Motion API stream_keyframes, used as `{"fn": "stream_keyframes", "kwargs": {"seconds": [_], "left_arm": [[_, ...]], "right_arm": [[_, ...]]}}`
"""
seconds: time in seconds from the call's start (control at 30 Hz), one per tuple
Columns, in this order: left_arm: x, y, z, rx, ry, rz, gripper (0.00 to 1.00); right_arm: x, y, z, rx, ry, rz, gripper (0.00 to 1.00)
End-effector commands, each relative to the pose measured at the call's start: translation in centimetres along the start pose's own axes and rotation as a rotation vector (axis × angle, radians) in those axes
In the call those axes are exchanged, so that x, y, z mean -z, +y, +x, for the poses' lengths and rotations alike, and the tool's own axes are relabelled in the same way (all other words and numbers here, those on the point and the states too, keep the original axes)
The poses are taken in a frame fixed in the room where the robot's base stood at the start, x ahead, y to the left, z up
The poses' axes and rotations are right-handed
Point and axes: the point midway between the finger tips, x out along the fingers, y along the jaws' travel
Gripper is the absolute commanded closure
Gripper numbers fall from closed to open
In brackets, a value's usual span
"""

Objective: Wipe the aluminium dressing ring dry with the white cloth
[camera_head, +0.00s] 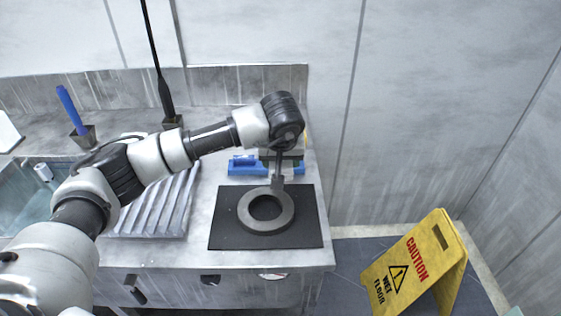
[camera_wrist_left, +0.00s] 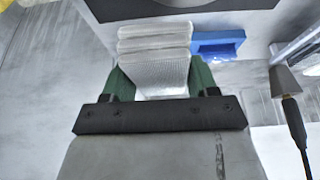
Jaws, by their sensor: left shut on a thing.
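The grey aluminium dressing ring (camera_head: 265,227) lies flat on a black mat (camera_head: 225,238) on the steel bench. My left gripper (camera_head: 282,158) is just beyond the ring, over the blue holder (camera_head: 240,166), and partly hidden by its own wrist. In the left wrist view my left gripper (camera_wrist_left: 155,82) has green fingers shut on the folded white cloth (camera_wrist_left: 155,55), with several layers showing. The blue holder (camera_wrist_left: 218,42) is beside the cloth there; I cannot tell whether they touch. The ring's surface is too small to judge as wet or dry. My right gripper is out of view.
A ribbed metal tray (camera_head: 165,205) stands left of the mat, with a sink (camera_head: 30,200) farther left. A blue-handled tool (camera_head: 70,108) and a black upright rod (camera_head: 160,75) stand at the back. A yellow caution sign (camera_head: 415,265) stands on the floor at right.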

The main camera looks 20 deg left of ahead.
Motion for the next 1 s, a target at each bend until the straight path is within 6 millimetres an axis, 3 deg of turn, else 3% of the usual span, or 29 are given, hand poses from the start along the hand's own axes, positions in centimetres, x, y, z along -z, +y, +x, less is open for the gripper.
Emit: {"fn": "stream_keyframes", "kwargs": {"seconds": [0.3,1.0], "left_arm": [[0.9,0.1,-2.5,0.003,0.0,-0.004,0.6],[1.0,-0.7,-2.4,0.006,-0.004,-0.021,0.6]], "right_arm": [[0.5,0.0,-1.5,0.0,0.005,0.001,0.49],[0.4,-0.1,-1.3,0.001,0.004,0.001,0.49]]}}
